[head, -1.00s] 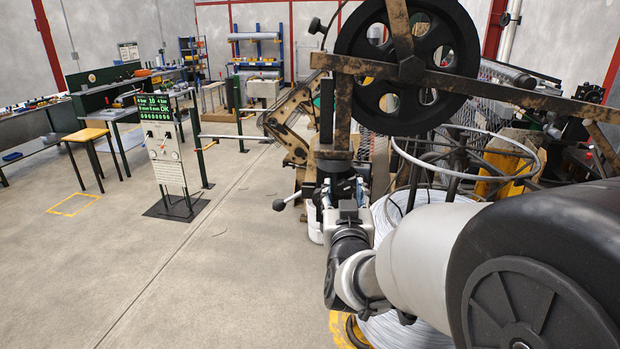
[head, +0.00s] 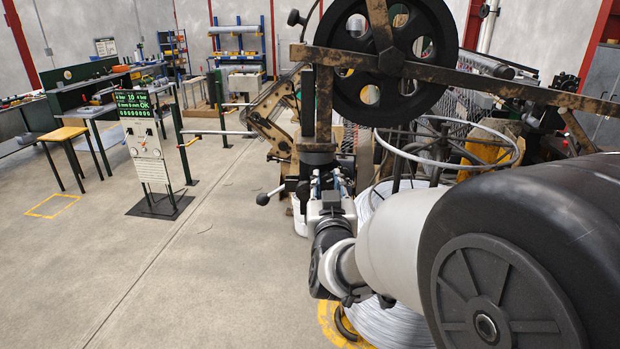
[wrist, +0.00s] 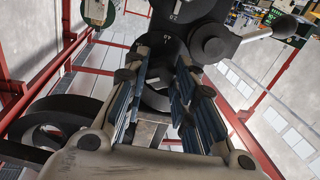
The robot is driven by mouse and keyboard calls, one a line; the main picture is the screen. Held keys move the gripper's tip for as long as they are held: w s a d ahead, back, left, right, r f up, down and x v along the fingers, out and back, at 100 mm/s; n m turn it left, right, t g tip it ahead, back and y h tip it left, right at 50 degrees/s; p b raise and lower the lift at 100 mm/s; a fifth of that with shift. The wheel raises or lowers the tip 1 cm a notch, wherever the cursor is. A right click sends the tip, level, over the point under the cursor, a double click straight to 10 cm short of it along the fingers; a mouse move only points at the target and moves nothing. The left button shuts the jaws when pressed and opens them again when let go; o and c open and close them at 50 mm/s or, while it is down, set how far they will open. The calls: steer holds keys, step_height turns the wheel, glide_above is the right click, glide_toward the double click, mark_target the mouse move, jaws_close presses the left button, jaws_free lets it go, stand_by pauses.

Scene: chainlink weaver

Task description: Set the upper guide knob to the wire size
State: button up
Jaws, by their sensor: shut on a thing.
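The upper guide knob (wrist: 160,52) is a dark round piece with pale markings on its face. In the wrist view it sits between the blue-padded fingers of my gripper (wrist: 165,66), which is shut on it. In the head view my gripper (head: 328,186) is under the rusty guide frame (head: 323,112), below the big black wheel (head: 381,55). The knob is mostly hidden there by my gripper. The wire size setting cannot be read clearly.
A display stand (head: 146,165) with green lit text is on the left. A lever with a dark ball (head: 263,199) sticks out left of my gripper. A white wire coil (head: 398,322) lies below my arm. The floor in front left is clear.

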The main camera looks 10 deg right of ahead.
steer(key=shift+f+m+b, duration=0.2)
steer(key=shift+m+b, duration=0.5)
steer(key=shift+b, duration=0.9)
steer(key=shift+r+m+b, duration=0.15)
steer(key=shift+m+b, duration=0.65)
steer(key=shift+b, duration=0.15)
steer(key=o, duration=1.1)
steer(key=shift+s, duration=0.1)
steer(key=s, duration=0.4)
steer(key=s+a, duration=0.1)
steer(key=s, duration=0.2)
steer(key=shift+s+a, duration=0.1)
steer(key=shift+a, duration=0.1)
